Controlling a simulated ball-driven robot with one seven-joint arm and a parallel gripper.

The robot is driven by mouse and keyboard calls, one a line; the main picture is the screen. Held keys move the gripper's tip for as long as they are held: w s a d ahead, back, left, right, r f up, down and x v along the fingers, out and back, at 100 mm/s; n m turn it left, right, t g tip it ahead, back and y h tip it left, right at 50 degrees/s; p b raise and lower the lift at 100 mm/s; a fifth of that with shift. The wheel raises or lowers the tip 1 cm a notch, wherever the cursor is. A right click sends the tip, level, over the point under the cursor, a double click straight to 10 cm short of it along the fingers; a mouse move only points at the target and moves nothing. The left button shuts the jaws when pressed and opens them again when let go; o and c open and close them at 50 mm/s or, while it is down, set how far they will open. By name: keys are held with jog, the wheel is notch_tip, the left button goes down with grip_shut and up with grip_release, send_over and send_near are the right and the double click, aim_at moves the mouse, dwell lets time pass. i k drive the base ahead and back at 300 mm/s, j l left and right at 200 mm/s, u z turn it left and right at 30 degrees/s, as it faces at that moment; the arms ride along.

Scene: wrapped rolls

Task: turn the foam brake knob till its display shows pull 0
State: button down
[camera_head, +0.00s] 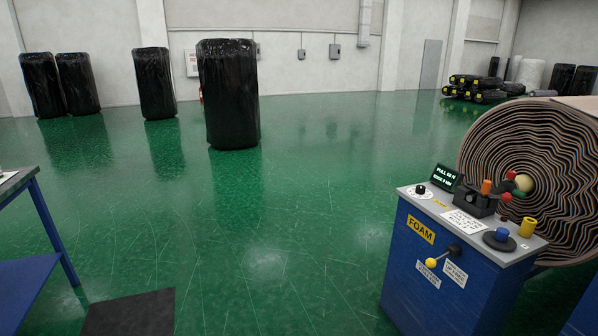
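A blue console (449,275) with a yellow FOAM label (421,229) stands at the lower right. A small black display (446,178) with green text is on its top at the back left. The first line starts with PULL; the figure is too small to read surely, and the second line is unclear. I cannot tell which is the brake knob. My gripper is not in view.
A large foam roll (530,165) stands behind the console. A lever with a yellow ball (432,262) sticks out from the console's front. Black wrapped rolls (229,95) stand farther back. A blue-legged table (52,230) is at left, a dark mat (130,314) below. The green floor between is clear.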

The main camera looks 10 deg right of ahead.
aim_at(420, 189)
jog(key=i+j+z, duration=0.15)
jog(key=i+z, duration=0.2)
jog(key=i, duration=0.15)
jog(key=i+j+z, duration=0.25)
jog(key=i+z, duration=0.15)
jog(key=i+j+z, duration=0.35)
jog(key=i+z, duration=0.15)
jog(key=i, duration=0.2)
jog(key=i+j+z, duration=0.1)
jog(key=i, duration=0.3)
jog(key=j, duration=0.1)
